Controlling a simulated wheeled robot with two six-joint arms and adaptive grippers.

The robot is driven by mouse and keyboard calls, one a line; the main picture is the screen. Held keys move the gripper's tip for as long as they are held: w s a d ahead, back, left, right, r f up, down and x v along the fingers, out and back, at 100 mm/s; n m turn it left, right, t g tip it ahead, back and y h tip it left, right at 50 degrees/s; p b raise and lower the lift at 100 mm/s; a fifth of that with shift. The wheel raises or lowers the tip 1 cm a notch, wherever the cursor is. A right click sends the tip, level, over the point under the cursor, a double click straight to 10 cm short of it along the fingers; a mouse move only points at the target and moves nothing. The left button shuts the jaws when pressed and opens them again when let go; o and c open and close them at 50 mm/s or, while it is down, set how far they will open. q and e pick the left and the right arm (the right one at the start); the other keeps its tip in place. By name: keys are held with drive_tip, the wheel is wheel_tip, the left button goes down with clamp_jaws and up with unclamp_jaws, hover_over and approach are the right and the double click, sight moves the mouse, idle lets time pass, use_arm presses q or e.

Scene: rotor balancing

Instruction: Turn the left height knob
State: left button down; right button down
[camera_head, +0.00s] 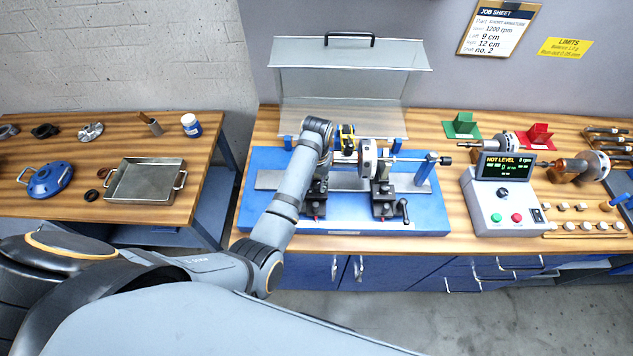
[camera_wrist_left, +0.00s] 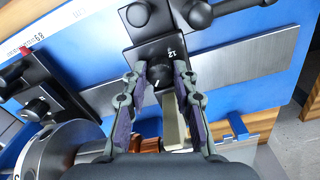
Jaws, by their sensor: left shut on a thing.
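The left height knob (camera_wrist_left: 151,74) is a small black knob with a white mark, on a black support block marked 12 (camera_wrist_left: 170,50) in the left wrist view. My left gripper (camera_wrist_left: 158,72) reaches down over it, with one finger on each side, shut on the knob. In the head view this gripper (camera_head: 323,170) is mostly hidden behind my own arm, above the left support (camera_head: 313,208). The right support (camera_head: 386,205) stands beside it. My right gripper is not in view.
The rotor disc (camera_head: 368,158) and its shaft lie close to the right of my left gripper. A raised clear guard (camera_head: 345,90) stands behind the blue base (camera_head: 260,215). A control box (camera_head: 500,205) reading NOT LEVEL is at the right. A metal tray (camera_head: 145,182) is on the left table.

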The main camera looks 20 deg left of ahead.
sight(317, 185)
use_arm(q)
drive_tip(key=shift+m, duration=0.6)
drive_tip(key=c, duration=1)
unclamp_jaws()
drive_tip(key=shift+c, duration=0.2)
wheel_tip(317, 185, up, 8)
drive_tip(key=shift+f, duration=0.2)
